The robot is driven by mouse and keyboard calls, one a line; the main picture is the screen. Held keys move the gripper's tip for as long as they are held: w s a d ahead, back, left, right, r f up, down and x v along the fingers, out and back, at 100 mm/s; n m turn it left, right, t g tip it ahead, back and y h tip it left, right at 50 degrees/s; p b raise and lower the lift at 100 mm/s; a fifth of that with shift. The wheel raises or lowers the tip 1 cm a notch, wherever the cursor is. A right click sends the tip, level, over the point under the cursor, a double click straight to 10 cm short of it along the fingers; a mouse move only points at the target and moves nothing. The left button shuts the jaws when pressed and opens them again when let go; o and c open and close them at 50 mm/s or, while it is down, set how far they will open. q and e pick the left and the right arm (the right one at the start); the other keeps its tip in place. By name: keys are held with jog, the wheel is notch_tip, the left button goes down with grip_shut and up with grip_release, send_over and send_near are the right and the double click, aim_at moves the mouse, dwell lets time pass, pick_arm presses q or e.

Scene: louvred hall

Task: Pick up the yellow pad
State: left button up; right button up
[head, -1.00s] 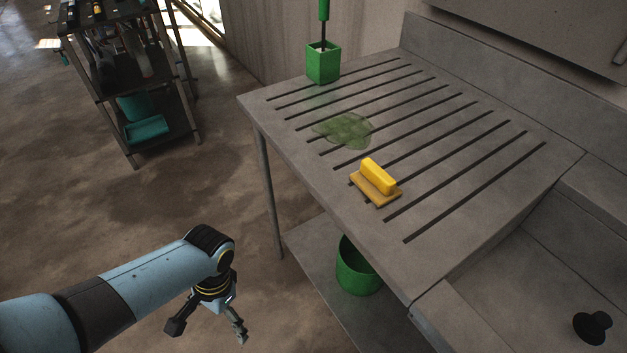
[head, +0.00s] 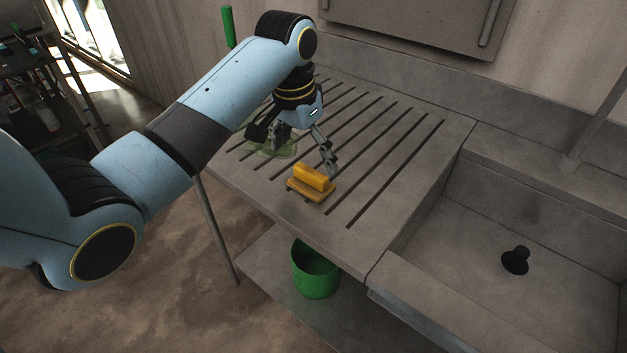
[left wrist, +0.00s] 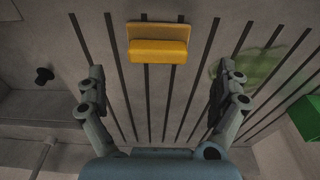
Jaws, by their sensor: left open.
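The yellow pad (head: 312,184) lies on the slatted drainboard near its front edge, a block-like grip on top of a flat base. In the left wrist view the pad (left wrist: 158,45) is at the top centre, beyond the fingertips and between their lines. My left gripper (head: 299,156) is open and empty above the drainboard, just behind the pad in the head view. One finger overlaps the pad's far end in the picture; I cannot tell whether they touch. Both fingers of the left gripper (left wrist: 163,80) show spread wide in the wrist view. My right gripper is not in view.
A green translucent patch (head: 272,149) lies on the drainboard (head: 400,135). A sink (head: 490,225) with a black plug (head: 515,260) is at right. A green bucket (head: 315,272) stands on the lower shelf. A green holder (left wrist: 305,117) shows in the wrist view.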

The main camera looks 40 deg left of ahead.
aim_at(310, 171)
pick_arm(q)
jog(key=shift+w+f, duration=0.1)
jog(key=shift+f, duration=0.7)
jog(key=f, duration=0.3)
jog(key=w+f, duration=0.1)
jog(key=f, duration=0.1)
jog(key=shift+d+f, duration=0.1)
jog(key=shift+d, duration=0.15)
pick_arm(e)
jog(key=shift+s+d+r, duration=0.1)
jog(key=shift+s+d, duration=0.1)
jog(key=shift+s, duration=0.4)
pick_arm(q)
jog(key=shift+c, duration=0.4)
jog(key=c, duration=1)
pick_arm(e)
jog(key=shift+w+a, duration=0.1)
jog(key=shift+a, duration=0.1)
